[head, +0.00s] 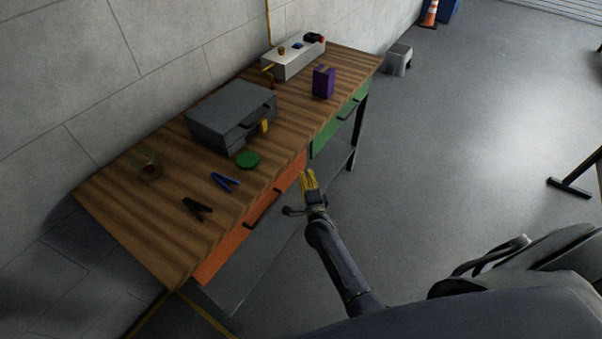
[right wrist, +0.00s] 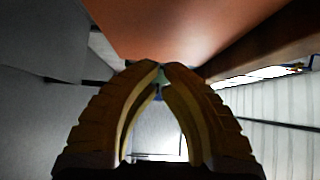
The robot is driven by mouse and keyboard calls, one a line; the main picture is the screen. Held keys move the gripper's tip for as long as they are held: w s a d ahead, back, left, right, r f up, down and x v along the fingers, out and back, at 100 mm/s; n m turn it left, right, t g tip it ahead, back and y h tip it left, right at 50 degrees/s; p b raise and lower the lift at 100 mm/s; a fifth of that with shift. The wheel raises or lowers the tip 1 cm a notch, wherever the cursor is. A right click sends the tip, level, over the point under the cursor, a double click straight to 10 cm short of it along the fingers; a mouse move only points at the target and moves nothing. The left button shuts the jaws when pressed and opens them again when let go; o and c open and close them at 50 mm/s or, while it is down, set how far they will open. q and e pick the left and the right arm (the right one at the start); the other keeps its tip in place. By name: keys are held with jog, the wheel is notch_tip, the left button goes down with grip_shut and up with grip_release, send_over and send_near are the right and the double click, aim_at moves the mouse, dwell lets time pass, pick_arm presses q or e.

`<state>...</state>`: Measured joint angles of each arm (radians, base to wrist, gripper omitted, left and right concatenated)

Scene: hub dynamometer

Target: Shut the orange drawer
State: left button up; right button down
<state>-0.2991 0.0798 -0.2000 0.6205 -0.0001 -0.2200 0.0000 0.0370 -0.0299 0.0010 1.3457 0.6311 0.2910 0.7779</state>
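The orange drawer (head: 226,250) is under the near left part of the wooden workbench (head: 165,228). Its front shows below the table edge with a dark bar handle (head: 262,208). No drawer interior shows, and I cannot tell how far out it stands. My right gripper (head: 309,175) has yellow fingers and is by the far right end of the orange front. In the right wrist view its fingertips (right wrist: 163,70) come together with nothing seen between them. The orange surface (right wrist: 185,30) is just beyond them; contact cannot be told. My left gripper is out of view.
On the bench are a grey box (head: 228,108), a green disc (head: 248,160), blue (head: 225,182) and black (head: 197,208) clamps, a purple box (head: 323,82) and a white unit (head: 293,58). A green drawer (head: 330,132) is farther along. The floor at right is mostly clear.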

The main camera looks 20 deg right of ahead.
jog(key=s+a, duration=0.1)
jog(key=s, duration=0.9)
jog(key=shift+s, duration=0.4)
jog(key=s+a+f+n+g+y, duration=0.1)
jog(key=s+a+f+n+g, duration=0.3)
jog(key=f, duration=0.6)
jog(key=s+f+n+g+y, duration=0.1)
jog(key=s+f+n+y, duration=0.1)
jog(key=s+f+n, duration=0.55)
jog(key=s+a+f+n+g+y, duration=0.1)
jog(key=s+a+f+n+g, duration=0.2)
jog(key=f, duration=0.8)
jog(key=s+d+f+n+g, duration=0.2)
jog(key=s+f, duration=0.3)
jog(key=s, duration=0.6)
jog(key=s+d+f+n+g, duration=0.3)
jog(key=s+f, duration=0.3)
jog(key=s, duration=0.6)
jog(key=s+d+f+n+g+h, duration=0.1)
jog(key=s+f, duration=0.5)
jog(key=s, duration=0.6)
jog(key=d+n+g, duration=0.1)
jog(key=n+g, duration=0.1)
jog(key=n, duration=0.1)
jog(key=shift+s+d+f, duration=0.15)
jog(key=shift+d, duration=0.25)
